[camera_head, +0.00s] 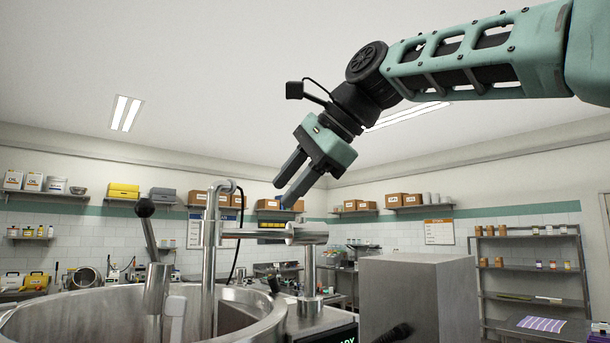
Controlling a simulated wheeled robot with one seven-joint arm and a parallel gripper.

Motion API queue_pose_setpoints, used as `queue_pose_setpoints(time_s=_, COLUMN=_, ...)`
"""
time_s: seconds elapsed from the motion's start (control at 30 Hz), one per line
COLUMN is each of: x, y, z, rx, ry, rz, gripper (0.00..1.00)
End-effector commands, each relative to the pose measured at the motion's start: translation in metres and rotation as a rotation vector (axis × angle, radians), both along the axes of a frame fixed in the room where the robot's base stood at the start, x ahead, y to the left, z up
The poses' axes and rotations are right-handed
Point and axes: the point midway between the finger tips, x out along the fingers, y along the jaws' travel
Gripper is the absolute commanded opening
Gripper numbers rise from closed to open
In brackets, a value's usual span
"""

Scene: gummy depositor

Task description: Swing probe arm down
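A polished horizontal arm (265,233) sits on a short post (310,268) beside a large round steel kettle (262,325). It looks like the probe arm.
A lever with a black knob (145,208) stands tilted at the kettle's left. A grey metal box (417,295) stands right of the post, near a small dark display (340,338). Wall shelves hold boxes (268,205). A rack (530,265) is at the right. The air around my gripper is clear.

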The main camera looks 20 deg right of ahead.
Motion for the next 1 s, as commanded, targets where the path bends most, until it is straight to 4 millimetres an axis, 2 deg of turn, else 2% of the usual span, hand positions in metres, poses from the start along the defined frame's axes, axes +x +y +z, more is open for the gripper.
queue_pose_setpoints(time_s=0.1, x=-0.011, y=-0.009, z=0.013, rx=0.000, ry=-0.001, rz=-0.002, gripper=0.38)
queue_pose_setpoints(time_s=0.3, x=-0.020, y=-0.015, z=0.024, rx=0.001, ry=0.000, rz=-0.001, gripper=0.38)
queue_pose_setpoints(time_s=1.0, x=-0.022, y=-0.016, z=0.025, rx=0.000, ry=0.001, rz=0.000, gripper=0.38)
